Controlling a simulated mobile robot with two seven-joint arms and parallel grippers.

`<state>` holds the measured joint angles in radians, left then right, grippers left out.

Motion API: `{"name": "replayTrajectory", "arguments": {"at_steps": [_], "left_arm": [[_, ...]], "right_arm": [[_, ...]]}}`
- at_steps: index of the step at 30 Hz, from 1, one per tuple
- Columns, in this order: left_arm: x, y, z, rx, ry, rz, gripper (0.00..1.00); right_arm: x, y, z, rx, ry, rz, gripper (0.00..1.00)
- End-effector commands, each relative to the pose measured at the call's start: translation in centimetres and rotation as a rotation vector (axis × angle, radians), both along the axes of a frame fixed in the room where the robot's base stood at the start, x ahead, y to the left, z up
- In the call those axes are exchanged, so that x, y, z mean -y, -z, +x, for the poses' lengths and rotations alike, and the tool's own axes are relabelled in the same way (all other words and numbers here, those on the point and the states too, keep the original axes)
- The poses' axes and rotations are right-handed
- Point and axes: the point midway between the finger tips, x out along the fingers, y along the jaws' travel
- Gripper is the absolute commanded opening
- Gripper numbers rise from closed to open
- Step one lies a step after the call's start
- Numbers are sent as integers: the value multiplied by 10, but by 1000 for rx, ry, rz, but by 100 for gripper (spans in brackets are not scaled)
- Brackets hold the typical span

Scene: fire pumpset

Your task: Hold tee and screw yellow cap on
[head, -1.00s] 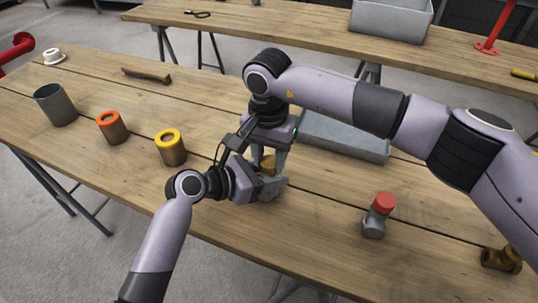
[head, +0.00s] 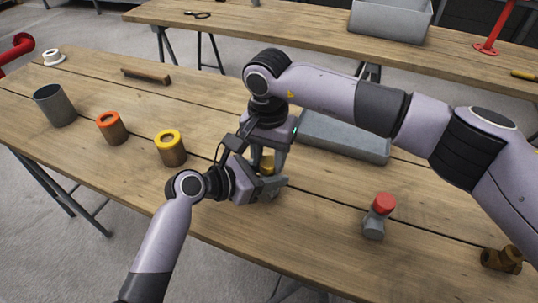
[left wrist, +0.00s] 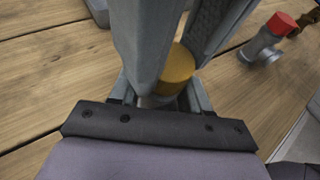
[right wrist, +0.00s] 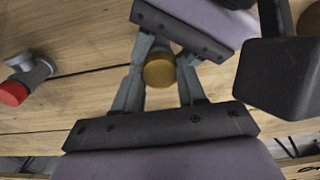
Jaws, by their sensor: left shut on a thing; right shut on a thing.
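The yellow cap (head: 268,163) is between the fingers of my right gripper (head: 270,158), which comes down from above and is shut on it. The cap also shows in the left wrist view (left wrist: 176,70) and in the right wrist view (right wrist: 159,70). My left gripper (head: 272,187) comes in from the left, just below the cap, and is shut on the tee. The tee is mostly hidden by the fingers; a grey bit shows under the cap in the left wrist view (left wrist: 156,101). The cap sits on top of the tee; I cannot tell how far it is threaded.
A grey tee with a red cap (head: 376,215) stands to the right, and a brown fitting (head: 501,259) lies at the far right. A yellow-rimmed pot (head: 170,149), an orange-rimmed pot (head: 111,128) and a grey cup (head: 55,106) stand left. A grey tray (head: 345,137) lies behind.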

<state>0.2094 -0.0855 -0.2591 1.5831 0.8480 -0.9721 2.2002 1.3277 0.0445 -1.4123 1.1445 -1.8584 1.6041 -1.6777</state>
Motion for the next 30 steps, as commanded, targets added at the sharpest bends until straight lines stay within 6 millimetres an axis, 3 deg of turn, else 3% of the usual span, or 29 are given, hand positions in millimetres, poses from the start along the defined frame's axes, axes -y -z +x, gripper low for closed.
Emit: {"name": "replayTrajectory", "arguments": {"at_steps": [30], "left_arm": [[2, -4, 0, 9, 6, -5, 0]], "right_arm": [[4, 10, 2, 4, 8, -12, 11]]}}
